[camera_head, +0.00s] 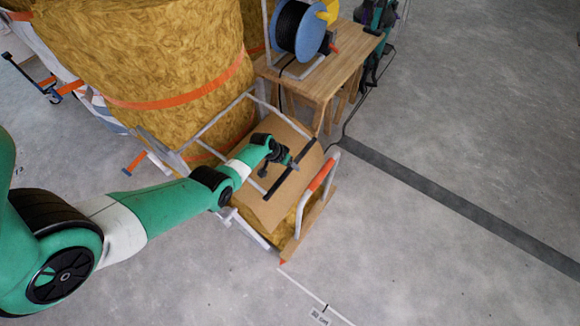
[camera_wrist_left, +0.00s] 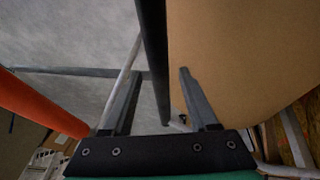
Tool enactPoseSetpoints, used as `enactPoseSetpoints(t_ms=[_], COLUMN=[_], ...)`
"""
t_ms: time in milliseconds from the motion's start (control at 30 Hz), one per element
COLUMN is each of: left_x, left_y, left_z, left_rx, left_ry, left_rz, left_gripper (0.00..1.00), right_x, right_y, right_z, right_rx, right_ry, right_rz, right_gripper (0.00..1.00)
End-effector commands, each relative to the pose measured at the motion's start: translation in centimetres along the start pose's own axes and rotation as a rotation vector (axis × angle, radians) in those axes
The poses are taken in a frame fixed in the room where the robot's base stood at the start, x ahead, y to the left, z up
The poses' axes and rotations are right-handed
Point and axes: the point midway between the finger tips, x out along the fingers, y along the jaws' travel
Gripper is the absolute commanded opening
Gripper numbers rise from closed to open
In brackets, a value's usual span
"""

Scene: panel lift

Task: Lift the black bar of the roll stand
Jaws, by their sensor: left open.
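The black bar (camera_head: 278,188) lies across a brown sheet (camera_head: 262,214) on the roll stand (camera_head: 304,212), which has a grey metal frame. In the left wrist view the bar (camera_wrist_left: 153,50) runs lengthwise between the two open fingers (camera_wrist_left: 161,74). I see a gap on each side, and whether a finger touches it is hard to tell. The brown sheet (camera_wrist_left: 240,50) fills the right of that view. My right gripper is in neither view.
An orange grip (camera_head: 323,174) on a metal hoop stands right of the bar; orange also shows in the wrist view (camera_wrist_left: 35,103). Large yellow-brown rolls (camera_head: 150,50) stand behind left. A wooden table (camera_head: 335,72) with a blue cable reel (camera_head: 299,28) is behind.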

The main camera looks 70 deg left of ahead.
Motion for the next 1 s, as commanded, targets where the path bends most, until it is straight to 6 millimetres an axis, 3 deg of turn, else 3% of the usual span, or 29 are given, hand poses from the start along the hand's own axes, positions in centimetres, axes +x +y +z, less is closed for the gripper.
enactPoseSetpoints(t_ms=[100,433,1000], left_x=[-0.06,-0.05,-0.03], left_y=[0.02,0.01,0.0], left_z=[-0.02,0.01,0.03], left_rx=[0.0,0.0,0.0], left_ry=[0.0,0.0,-0.001], left_rz=[0.0,0.0,0.0], left_gripper=[0.58,0.0,0.0], right_x=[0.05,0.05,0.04], right_y=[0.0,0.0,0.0], right_z=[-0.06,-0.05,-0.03], right_rx=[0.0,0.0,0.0], right_ry=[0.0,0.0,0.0], right_rz=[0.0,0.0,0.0], right_gripper=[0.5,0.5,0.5])
